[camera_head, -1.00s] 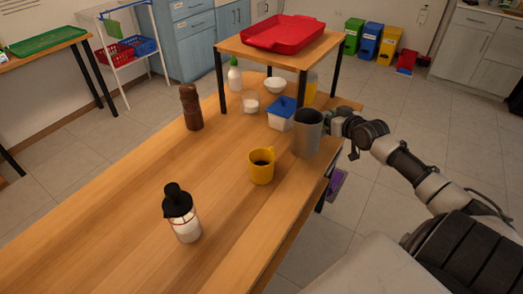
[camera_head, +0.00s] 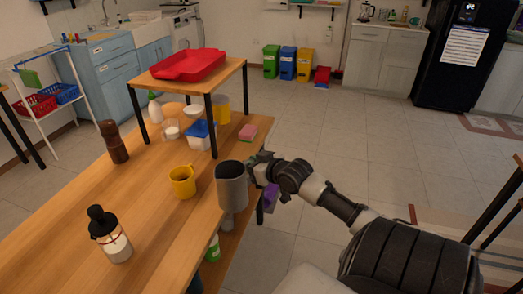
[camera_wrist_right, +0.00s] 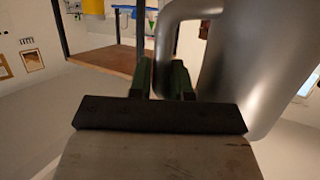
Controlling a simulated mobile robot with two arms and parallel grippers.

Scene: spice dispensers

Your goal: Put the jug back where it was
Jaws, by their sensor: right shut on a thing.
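The grey metal jug (camera_head: 232,187) is upright at the right edge of the wooden table, right of the yellow mug. Its lower part overlaps the table's edge in the picture, and I cannot tell whether it touches the tabletop. My right gripper (camera_head: 257,168) is shut on the jug's handle, from the jug's right side. In the right wrist view, the jug (camera_wrist_right: 265,70) fills the right, and the gripper's dark fingers (camera_wrist_right: 162,80) stand on either side of the lower handle. My left gripper is not in view.
On the table (camera_head: 150,205) stand the yellow mug (camera_head: 183,182), a black-topped dispenser (camera_head: 110,236), a brown pepper mill (camera_head: 113,142) and a blue-lidded container (camera_head: 201,135). A raised shelf (camera_head: 215,82) carries a red tray (camera_head: 188,65). Open floor lies to the right.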

